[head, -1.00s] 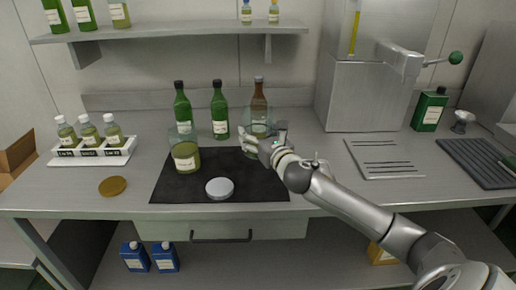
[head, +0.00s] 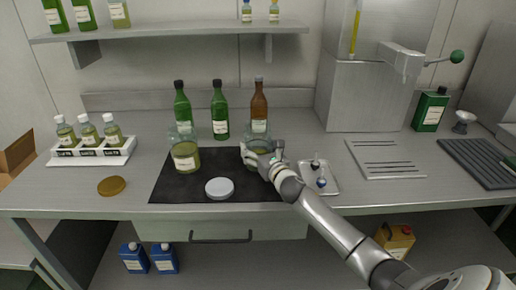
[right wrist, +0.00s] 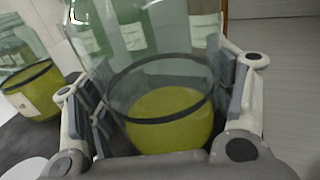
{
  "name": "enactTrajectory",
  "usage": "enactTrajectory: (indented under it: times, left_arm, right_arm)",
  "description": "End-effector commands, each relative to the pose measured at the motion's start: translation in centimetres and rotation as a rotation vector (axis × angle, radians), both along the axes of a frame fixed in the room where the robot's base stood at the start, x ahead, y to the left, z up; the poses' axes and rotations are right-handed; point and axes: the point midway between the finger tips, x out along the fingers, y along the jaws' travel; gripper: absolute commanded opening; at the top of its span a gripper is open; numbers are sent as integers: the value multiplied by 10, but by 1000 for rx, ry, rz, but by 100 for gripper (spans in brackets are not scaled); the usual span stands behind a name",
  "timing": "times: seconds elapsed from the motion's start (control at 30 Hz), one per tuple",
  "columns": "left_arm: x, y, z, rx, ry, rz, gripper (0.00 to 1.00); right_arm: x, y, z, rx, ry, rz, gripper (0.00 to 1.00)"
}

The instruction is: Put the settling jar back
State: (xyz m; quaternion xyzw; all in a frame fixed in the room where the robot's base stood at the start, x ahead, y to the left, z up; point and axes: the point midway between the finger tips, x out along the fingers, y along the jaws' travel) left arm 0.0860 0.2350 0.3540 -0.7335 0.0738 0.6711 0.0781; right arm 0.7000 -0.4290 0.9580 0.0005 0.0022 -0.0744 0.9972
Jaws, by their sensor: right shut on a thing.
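A clear glass jar with yellow-green liquid (right wrist: 168,118) is held between the fingers of my right gripper (head: 260,160). The wrist view shows the fingers on both sides of it, and the jar is about upright. In the head view my fingers hide much of it, over the right part of the black mat (head: 170,187). I cannot tell whether its base touches the mat. A similar labelled jar (head: 186,160) stands on the mat to the left, and also shows in the wrist view (right wrist: 30,90). My left gripper is not in view.
A white lid (head: 219,188) lies on the mat's front. Green bottles (head: 219,115) and a brown bottle (head: 259,103) stand behind. A small tray (head: 328,187) is right of my gripper. A gold lid (head: 112,186) and a bottle rack (head: 95,155) are at left.

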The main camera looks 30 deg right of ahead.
Motion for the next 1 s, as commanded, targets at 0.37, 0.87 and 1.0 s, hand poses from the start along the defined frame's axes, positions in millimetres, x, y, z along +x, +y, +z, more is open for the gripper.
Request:
enactTrajectory:
  times: [0.37, 0.87, 1.0]
  left_arm:
    - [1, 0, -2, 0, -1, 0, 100]
    - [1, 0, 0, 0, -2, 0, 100]
    - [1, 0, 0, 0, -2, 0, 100]
  right_arm:
    - [0, 0, -2, -1, 0, 0, 83]
    - [0, 0, 0, -1, 0, 0, 97]
    - [-7, 0, -1, -3, 1, 0, 97]
